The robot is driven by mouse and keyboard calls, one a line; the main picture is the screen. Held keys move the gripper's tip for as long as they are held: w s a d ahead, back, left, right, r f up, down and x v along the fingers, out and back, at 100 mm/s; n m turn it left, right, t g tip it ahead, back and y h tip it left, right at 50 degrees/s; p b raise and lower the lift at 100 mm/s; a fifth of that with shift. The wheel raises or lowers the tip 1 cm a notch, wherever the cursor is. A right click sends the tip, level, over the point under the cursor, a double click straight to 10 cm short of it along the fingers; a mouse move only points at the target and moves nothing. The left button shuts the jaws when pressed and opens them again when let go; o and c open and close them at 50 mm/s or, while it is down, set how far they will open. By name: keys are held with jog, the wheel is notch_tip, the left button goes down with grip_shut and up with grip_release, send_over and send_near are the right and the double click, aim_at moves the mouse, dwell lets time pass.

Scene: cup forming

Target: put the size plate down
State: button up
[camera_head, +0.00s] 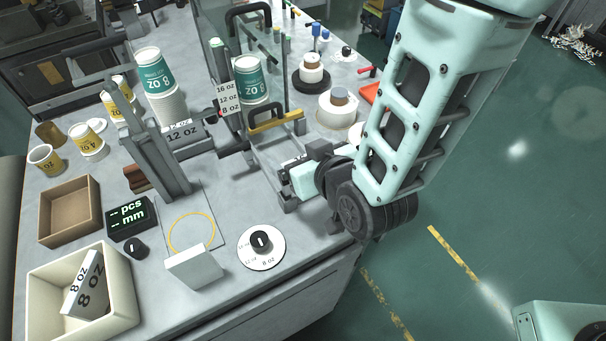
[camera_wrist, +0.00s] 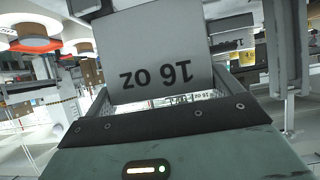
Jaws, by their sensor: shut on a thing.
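The size plate (camera_wrist: 165,55) is grey and marked "16 oz", which reads upside down in the wrist view. It stands up close in front of the wrist camera, at the top centre. My gripper (camera_head: 300,180) is shut on this plate; the plate hides the contact in the wrist view. In the head view my gripper is low at the right front of the machine, beside the bench's right edge. I cannot make out the held plate there. A "12 oz" plate (camera_head: 184,131) sits on the machine. An "8 oz" plate (camera_head: 88,285) leans in the cream bin (camera_head: 122,300).
A dial (camera_head: 261,247), a white block (camera_head: 193,266) and a black display (camera_head: 131,218) stand along the bench front. A brown tray (camera_head: 68,211) is at left. Cups (camera_head: 156,75) and machine posts crowd the back. The bench front between dial and gripper is clear.

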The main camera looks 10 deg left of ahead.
notch_tip(320, 180, down, 4)
jog(key=shift+s+d+f+b, duration=0.1)
jog(key=shift+s+d+b, duration=0.05)
jog(key=shift+b, duration=1)
jog(key=c, duration=0.5)
jog(key=o, duration=1.3)
jog(key=shift+o, duration=0.2)
jog(key=shift+r, duration=0.2)
jog(key=shift+s+d+r, duration=0.15)
jog(key=shift+s+r, duration=0.1)
jog(key=shift+r, duration=0.05)
jog(key=p+v, duration=1.1)
jog(key=p, duration=0.3)
jog(key=shift+w, duration=0.1)
